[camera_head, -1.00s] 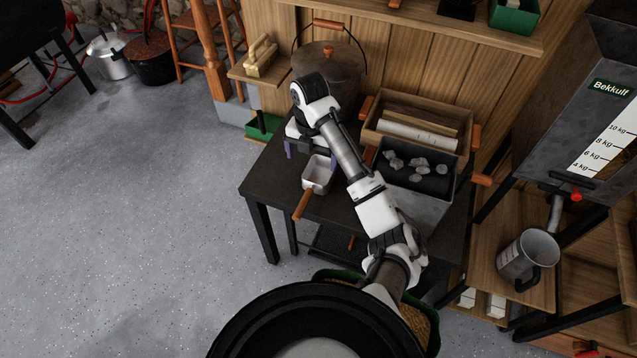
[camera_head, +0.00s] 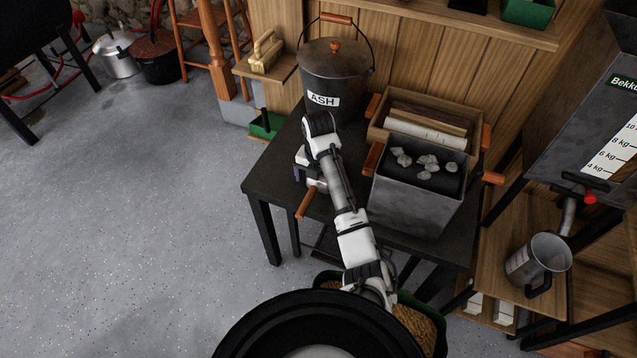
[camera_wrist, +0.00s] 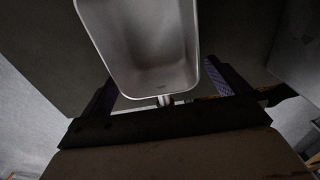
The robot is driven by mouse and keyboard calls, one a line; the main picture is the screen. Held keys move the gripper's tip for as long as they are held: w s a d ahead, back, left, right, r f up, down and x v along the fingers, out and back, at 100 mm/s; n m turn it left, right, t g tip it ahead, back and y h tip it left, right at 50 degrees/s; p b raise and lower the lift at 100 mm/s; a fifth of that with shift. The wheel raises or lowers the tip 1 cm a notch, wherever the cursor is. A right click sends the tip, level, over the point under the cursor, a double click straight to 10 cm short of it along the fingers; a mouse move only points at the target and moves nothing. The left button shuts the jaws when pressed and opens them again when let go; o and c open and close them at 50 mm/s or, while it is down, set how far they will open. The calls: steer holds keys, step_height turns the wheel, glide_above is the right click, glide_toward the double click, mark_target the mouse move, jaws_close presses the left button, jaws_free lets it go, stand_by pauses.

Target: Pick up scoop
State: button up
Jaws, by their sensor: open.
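The scoop (camera_head: 305,204) has a pale metal pan and a wooden handle. It lies on the dark table (camera_head: 262,182), its handle reaching past the table's left front edge. My gripper (camera_head: 308,180) is above the scoop and hides most of the pan in the head view. In the wrist view the pan (camera_wrist: 145,45) fills the top middle, and the short neck shows below it. My gripper (camera_wrist: 160,75) is open, with one purple finger on each side of the pan's neck end. I cannot tell whether the fingers touch it.
An ash bucket (camera_head: 336,75) stands at the back of the table. A grey metal bin (camera_head: 415,205) with stones and a wooden crate (camera_head: 440,108) are right of my arm. A brush (camera_head: 264,52) sits on a side shelf. Open floor (camera_head: 130,220) lies to the left.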

steer(key=shift+c, duration=0.4)
steer(key=c, duration=1.2)
steer(key=shift+o, duration=0.2)
steer(key=shift+r, duration=0.1)
